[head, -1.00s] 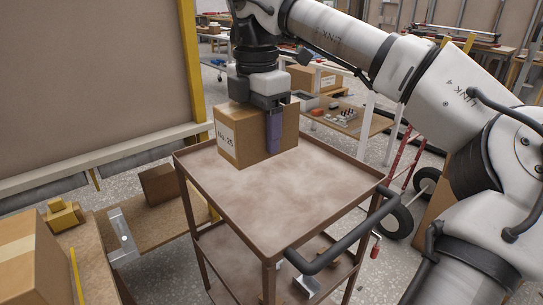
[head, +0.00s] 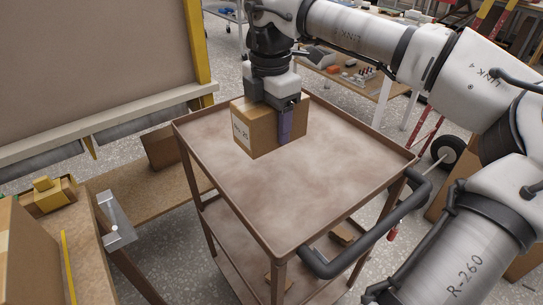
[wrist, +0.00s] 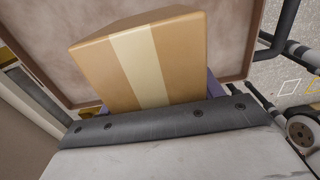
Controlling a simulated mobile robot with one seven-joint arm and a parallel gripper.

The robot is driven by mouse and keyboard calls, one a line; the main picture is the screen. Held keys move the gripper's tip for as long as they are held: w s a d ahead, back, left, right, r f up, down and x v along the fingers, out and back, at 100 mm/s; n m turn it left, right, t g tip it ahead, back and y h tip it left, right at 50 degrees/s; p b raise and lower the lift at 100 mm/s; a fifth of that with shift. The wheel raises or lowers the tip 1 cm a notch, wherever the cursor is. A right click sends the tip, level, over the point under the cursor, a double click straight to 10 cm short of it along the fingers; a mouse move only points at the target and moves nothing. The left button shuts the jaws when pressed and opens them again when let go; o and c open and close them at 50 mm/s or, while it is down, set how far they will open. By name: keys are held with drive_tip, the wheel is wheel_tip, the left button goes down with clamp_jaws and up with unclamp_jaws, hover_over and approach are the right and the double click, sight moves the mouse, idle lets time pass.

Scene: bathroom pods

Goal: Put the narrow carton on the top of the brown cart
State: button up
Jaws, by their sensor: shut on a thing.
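The narrow carton (head: 262,131) is a brown box with a white label on its left face. It also shows in the wrist view (wrist: 192,62), with a pale tape strip along it. My gripper (head: 285,122) is shut on the carton from above, with a purple finger against its near side. The brown cart (head: 305,204) has a rimmed top tray, and the carton is over the back part of that tray. I cannot tell whether the carton's underside touches the tray. The far finger is mostly hidden by the carton.
The cart's dark handle (head: 366,245) sticks out at the front right. A wooden bench (head: 85,235) with a metal bracket (head: 117,222) stands at the left. A large yellow-edged panel (head: 95,60) rises behind. The front and right of the top tray are bare.

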wheel_tip(320, 180, down, 10)
drive_tip(key=shift+r, duration=0.1)
idle(0.4)
drive_tip(key=shift+f, duration=0.25)
drive_tip(key=o, duration=1.3)
wheel_tip(320, 180, up, 12)
drive_tip(key=shift+r, duration=0.2)
